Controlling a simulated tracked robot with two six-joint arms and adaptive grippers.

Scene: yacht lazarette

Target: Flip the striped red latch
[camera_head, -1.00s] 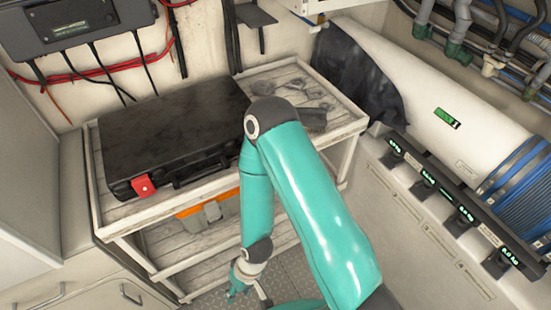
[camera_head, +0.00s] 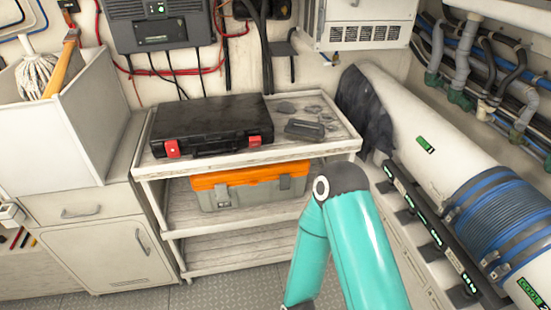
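A closed black case (camera_head: 215,120) lies flat on the top shelf of a white slatted rack. Two red latches are on its front edge: a left latch (camera_head: 172,148) and a right latch (camera_head: 254,138). Both are too small to make out stripes clearly or to tell how their levers stand. One teal arm of mine rises from the bottom edge, in front of and right of the rack, apart from the case. Its gripper is below the picture. My other gripper is not seen either.
An orange and grey toolbox (camera_head: 250,186) sits on the shelf below. Dark small items (camera_head: 305,129) lie right of the case. A white cabinet (camera_head: 95,235) stands left, a large white cylinder (camera_head: 420,125) right. Grated floor (camera_head: 225,290) shows in front of the rack.

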